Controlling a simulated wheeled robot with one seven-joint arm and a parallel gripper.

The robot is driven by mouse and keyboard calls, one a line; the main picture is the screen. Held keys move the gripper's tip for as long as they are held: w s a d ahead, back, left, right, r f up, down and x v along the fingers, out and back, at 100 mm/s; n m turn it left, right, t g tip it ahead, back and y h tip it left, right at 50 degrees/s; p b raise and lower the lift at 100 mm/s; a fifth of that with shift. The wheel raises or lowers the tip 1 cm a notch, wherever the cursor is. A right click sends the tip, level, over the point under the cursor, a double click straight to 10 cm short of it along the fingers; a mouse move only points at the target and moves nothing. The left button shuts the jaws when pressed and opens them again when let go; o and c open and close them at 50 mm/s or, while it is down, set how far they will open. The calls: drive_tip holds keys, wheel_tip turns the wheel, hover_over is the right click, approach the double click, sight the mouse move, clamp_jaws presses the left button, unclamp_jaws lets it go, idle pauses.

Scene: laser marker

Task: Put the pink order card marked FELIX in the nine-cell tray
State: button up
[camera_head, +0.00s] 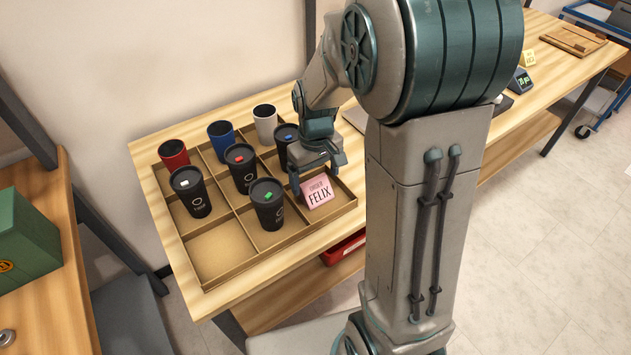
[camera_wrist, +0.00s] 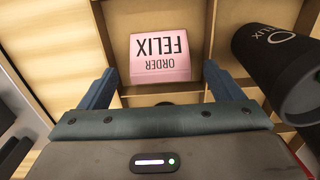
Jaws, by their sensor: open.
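The pink order card marked FELIX (camera_head: 318,191) stands tilted inside the front right cell of the nine-cell tray (camera_head: 220,272). In the wrist view the pink card (camera_wrist: 159,57) lies just beyond my fingertips, its lettering upside down. My gripper (camera_head: 318,170) is over that cell, close above and behind the card. In the wrist view my gripper (camera_wrist: 160,85) has its fingers spread wide with nothing between them. The card appears apart from both fingers. The lower edge of the card is partly out of sight.
Black lidded cups, one with a green tab (camera_head: 267,206), stand in neighbouring cells. Red, blue (camera_head: 221,141) and white cups fill the back row. The front left cell is empty. A red bin (camera_head: 343,247) sits below the tabletop. A yellow card (camera_head: 528,58) stands far right.

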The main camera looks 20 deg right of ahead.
sight(315, 184)
wheel_tip(315, 184, up, 8)
drive_tip(key=s+r+m+t, duration=0.2)
drive_tip(key=s+r+m, duration=0.1)
drive_tip(key=s, duration=1.1)
drive_tip(key=shift+s+m+p, duration=0.3)
drive_tip(key=shift+p, duration=0.05)
drive_tip(key=shift+c, duration=0.4)
